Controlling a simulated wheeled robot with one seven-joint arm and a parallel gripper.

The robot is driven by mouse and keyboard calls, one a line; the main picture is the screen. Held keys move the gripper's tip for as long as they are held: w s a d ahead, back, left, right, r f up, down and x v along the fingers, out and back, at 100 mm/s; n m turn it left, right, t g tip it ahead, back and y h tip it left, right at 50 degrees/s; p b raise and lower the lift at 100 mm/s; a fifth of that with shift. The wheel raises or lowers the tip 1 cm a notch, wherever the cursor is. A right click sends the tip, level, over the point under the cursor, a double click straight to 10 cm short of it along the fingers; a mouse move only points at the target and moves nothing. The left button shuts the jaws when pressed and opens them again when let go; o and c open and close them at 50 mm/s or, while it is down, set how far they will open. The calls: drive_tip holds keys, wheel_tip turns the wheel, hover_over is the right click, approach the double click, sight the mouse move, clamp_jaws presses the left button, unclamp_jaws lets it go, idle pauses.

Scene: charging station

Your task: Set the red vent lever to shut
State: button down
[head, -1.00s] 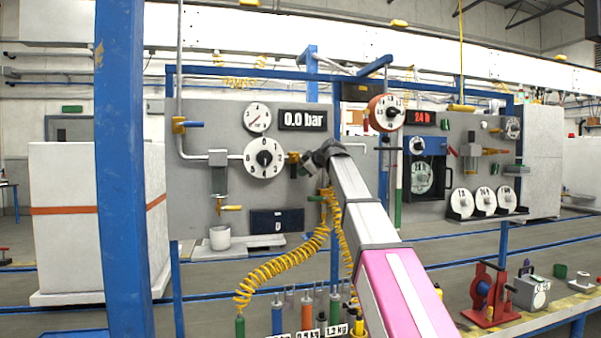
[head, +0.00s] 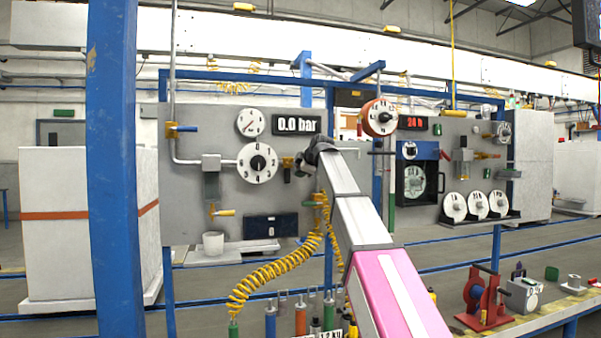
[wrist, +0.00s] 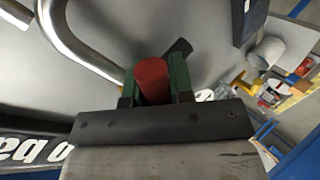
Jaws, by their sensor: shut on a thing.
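The red vent lever shows in the wrist view as a red round grip (wrist: 152,80) between the two green fingers of my gripper (wrist: 154,78). The fingers are shut on it. A dark bar (wrist: 180,48) shows just beyond the grip; I cannot tell if it is part of the lever. In the head view my gripper (head: 303,164) is at the grey panel, right of the white dial (head: 257,162) and beside a small brass fitting (head: 287,162). There the gripper hides the lever, so its angle cannot be told.
The display (head: 297,122) above my gripper reads 0.0 bar. A yellow coiled hose (head: 275,268) hangs below. A blue post (head: 112,180) stands at the left. A white cup (head: 213,243) sits on a low shelf. A curved pipe (wrist: 75,45) passes near my gripper in the wrist view.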

drive_tip(key=c, duration=1)
unclamp_jaws()
